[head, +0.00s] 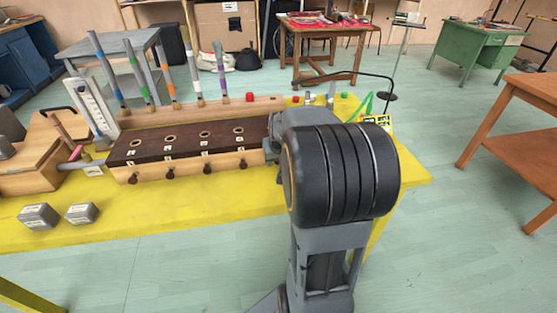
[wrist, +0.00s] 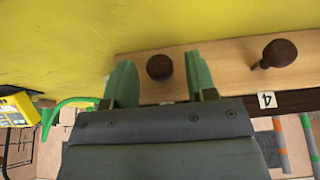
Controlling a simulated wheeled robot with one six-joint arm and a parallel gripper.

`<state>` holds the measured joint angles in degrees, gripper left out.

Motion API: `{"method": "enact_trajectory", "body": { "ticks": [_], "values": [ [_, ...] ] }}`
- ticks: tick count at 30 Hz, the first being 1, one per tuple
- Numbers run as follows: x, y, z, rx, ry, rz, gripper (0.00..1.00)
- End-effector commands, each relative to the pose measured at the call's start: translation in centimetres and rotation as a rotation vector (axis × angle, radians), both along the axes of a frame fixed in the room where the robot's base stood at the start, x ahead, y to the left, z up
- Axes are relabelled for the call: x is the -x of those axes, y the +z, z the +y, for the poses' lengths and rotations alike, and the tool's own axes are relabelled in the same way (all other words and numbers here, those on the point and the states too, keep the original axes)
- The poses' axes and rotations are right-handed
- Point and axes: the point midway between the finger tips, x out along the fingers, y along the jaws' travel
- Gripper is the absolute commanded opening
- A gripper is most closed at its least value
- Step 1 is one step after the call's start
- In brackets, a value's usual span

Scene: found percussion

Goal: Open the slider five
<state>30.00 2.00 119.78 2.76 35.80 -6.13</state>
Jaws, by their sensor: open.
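A long wooden box (head: 225,171) with a dark top and several holes lies on the yellow table. Dark slider knobs stick out along its front, and its right end is hidden behind my arm. In the wrist view, my gripper (wrist: 159,57) is open, with green fingers on either side of a round dark knob (wrist: 160,67); gaps show on both sides. That knob's label is hidden; it sits beside the knob (wrist: 278,53) near the label 4 (wrist: 266,99), so it appears to be slider five. In the head view, my gripper is mostly hidden behind my arm.
The yellow table (head: 235,203) has bare surface in front of the box. Two grey metal blocks (head: 40,215) lie at its front left. Coloured upright tubes (head: 137,72) stand behind the box. A green cable (wrist: 65,108) and a yellow device (wrist: 15,108) are near my gripper.

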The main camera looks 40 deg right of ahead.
Motion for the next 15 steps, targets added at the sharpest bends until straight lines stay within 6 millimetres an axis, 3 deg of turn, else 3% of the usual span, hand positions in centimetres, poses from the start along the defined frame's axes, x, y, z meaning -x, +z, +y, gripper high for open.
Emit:
{"method": "enact_trajectory", "body": {
  "ticks": [8, 15],
  "values": [
    [-0.05, -0.06, -0.01, 0.0, 0.0, 0.0, 0.52],
    [-0.03, -0.05, -0.01, 0.0, 0.0, 0.0, 0.3]
  ]
}}
